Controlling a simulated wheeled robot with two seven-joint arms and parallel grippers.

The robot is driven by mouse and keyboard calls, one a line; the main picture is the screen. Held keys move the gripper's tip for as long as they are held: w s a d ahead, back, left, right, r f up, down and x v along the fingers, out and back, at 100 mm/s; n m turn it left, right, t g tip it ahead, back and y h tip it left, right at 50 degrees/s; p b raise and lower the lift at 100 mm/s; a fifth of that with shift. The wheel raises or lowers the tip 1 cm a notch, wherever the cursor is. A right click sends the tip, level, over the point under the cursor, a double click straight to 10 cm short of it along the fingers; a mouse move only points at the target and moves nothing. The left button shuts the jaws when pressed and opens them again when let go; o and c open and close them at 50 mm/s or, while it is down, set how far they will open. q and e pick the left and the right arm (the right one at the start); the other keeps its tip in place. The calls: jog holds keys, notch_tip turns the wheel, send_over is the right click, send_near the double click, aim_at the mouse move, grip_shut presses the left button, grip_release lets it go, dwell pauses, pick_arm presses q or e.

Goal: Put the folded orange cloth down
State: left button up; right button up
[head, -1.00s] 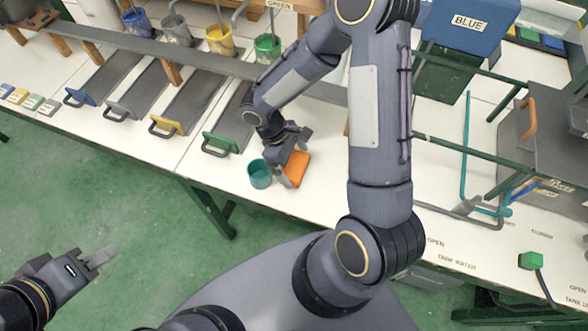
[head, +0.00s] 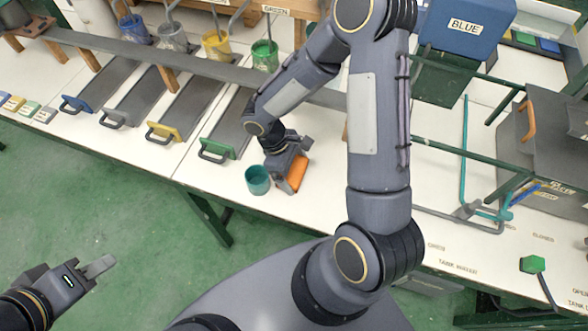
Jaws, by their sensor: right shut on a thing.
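The folded orange cloth (head: 297,173) is at the white table's front part, just right of a teal cup (head: 257,180). My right gripper (head: 287,178) is shut on the cloth and covers its left side. I cannot tell whether the cloth touches the table. My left gripper (head: 98,268) is over the green floor at the lower left, away from the table. Its fingers appear as one block, so its opening is not clear.
Trays with blue, grey, yellow and green handles (head: 217,150) lie to the left. Paint pots (head: 265,55) stand behind them. A blue box (head: 466,25) and green pipe frame (head: 470,153) are at the right. White table (head: 235,205) is bare around the cup.

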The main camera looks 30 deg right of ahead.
aim_at(298, 171)
notch_tip(298, 171, up, 3)
jog(key=shift+r+p, duration=0.1)
jog(key=shift+p, duration=0.85)
jog(key=a+r+p, duration=0.1)
jog(key=r, duration=0.1)
jog(key=s+a+r+p, duration=0.1)
jog(key=a, duration=0.1)
jog(key=a+r+p, duration=0.1)
jog(key=r, duration=0.1)
jog(key=shift+s+a+r, duration=0.3)
jog(key=shift+s+r, duration=0.05)
jog(key=shift+s, duration=0.05)
jog(key=s+a+r, duration=0.3)
jog(key=s+a, duration=0.1)
jog(key=a, duration=0.4)
jog(key=w+d+m+y, duration=0.1)
jog(key=w+d+m, duration=0.3)
jog(key=w, duration=0.4)
jog(key=w+d+f+m+y, duration=0.1)
jog(key=w+d+m+y, duration=0.1)
jog(key=w+d+m, duration=0.2)
jog(key=w+d+p, duration=0.1)
jog(key=w+d, duration=0.2)
jog(key=shift+w+g, duration=0.4)
jog(key=shift+f, duration=0.1)
jog(key=shift+s, duration=0.1)
